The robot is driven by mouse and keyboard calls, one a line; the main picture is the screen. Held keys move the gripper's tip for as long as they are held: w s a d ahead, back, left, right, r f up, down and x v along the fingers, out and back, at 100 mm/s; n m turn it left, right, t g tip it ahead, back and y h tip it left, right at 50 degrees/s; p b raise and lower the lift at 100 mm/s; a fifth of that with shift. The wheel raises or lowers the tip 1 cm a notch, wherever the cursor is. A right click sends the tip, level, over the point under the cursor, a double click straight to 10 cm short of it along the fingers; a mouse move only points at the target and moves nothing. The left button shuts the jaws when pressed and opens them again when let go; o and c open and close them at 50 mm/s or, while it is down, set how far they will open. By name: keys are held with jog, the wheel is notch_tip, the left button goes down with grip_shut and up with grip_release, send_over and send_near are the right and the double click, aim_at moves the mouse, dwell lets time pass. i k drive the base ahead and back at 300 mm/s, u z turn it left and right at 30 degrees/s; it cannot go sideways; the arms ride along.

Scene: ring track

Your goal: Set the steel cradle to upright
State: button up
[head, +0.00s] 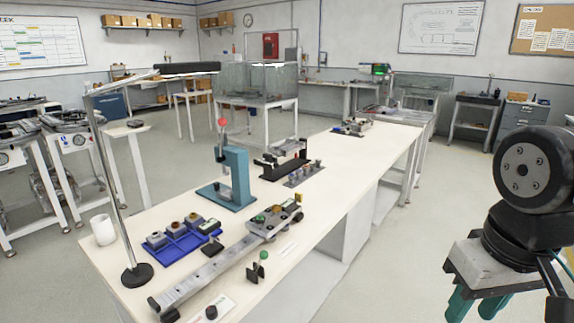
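A grey metal piece (272,219) with a green part and dark round parts sits at the far end of a long steel rail (212,268) on the pale bench. Another grey metal piece (289,147) rests on a black stand (283,166) farther back. I cannot tell for sure which of them is the steel cradle, nor its exact tilt. My gripper (470,311) is at the lower right, off the bench's right side and away from both pieces. Its teal fingers are apart with nothing seen between them; their tips run out of the picture.
A teal press (232,178) with a red knob stands mid-bench. A blue tray (183,240) with small parts, a white cup (103,229) and a lamp base (137,275) are at the left. A small green-knobbed stand (258,270) is near the front edge. The bench's far half is mostly clear.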

aim_at(275, 152)
jog(key=z, duration=0.15)
jog(key=i, duration=1.05)
jog(key=u, duration=0.6)
